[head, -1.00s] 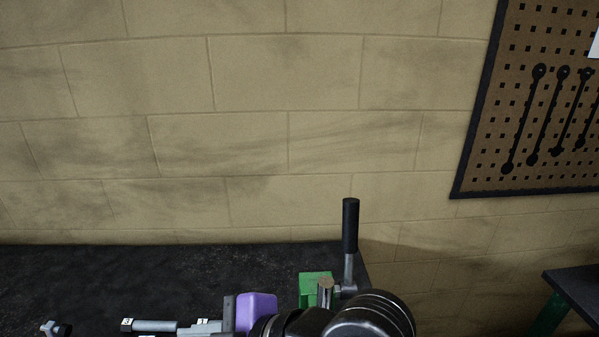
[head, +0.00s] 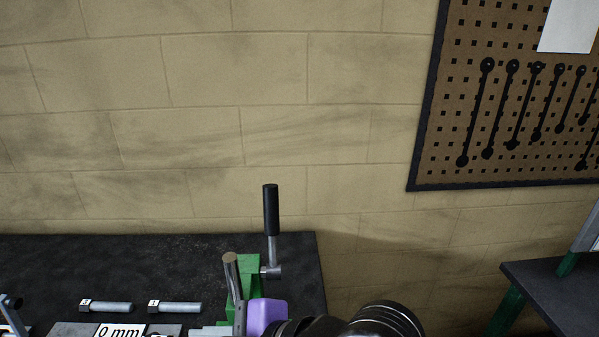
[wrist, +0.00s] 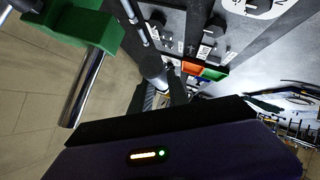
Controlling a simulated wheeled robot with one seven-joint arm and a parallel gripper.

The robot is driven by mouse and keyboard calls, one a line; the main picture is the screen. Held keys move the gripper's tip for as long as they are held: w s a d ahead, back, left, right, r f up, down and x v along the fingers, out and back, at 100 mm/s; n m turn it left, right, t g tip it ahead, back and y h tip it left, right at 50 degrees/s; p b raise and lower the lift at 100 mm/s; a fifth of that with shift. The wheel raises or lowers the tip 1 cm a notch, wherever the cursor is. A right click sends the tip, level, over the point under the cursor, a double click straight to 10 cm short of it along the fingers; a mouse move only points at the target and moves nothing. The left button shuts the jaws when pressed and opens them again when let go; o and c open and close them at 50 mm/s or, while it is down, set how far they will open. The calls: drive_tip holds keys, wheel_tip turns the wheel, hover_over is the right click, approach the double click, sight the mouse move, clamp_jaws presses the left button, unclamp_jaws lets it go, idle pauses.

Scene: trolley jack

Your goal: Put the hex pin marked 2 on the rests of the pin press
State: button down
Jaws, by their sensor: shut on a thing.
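The pin press is green (head: 247,272) with a black-handled lever (head: 271,212) and a tilted steel cylinder beside it. Part of a green body (wrist: 80,28) with a steel bar shows at upper left in the wrist view. My gripper (wrist: 164,92), with a purple part at the bottom of the head view, is shut on a grey pin (wrist: 153,68). A light grey bar (head: 208,331), likely this pin, sticks out left of it in the head view. Its mark cannot be read. It is in front of the press; the rests are not clearly visible.
Two hex pins (head: 108,308) (head: 178,308) lie on the black bench (head: 150,262), left of the press. A plate marked 0 mm (head: 120,331) is in front of them. A pegboard with wrenches (head: 520,100) hangs at right; a lower table (head: 560,290) stands below it.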

drive_tip(key=w+d+f+m+t+h, duration=0.3)
drive_tip(key=d+f+m, duration=0.4)
drive_tip(key=d+f, duration=0.5)
drive_tip(key=w+d+f+m+t+h, duration=0.3)
drive_tip(key=d+f+m+t+h, duration=0.2)
drive_tip(key=d+f, duration=0.8)
drive_tip(key=d+m+h, duration=0.2)
drive_tip(key=d+h, duration=0.1)
drive_tip(key=d, duration=0.4)
drive_tip(key=shift+d, duration=0.35)
drive_tip(key=shift+w, duration=0.1)
drive_tip(key=s+f, duration=0.4)
drive_tip(key=f, duration=0.2)
drive_tip(key=shift+b, duration=0.3)
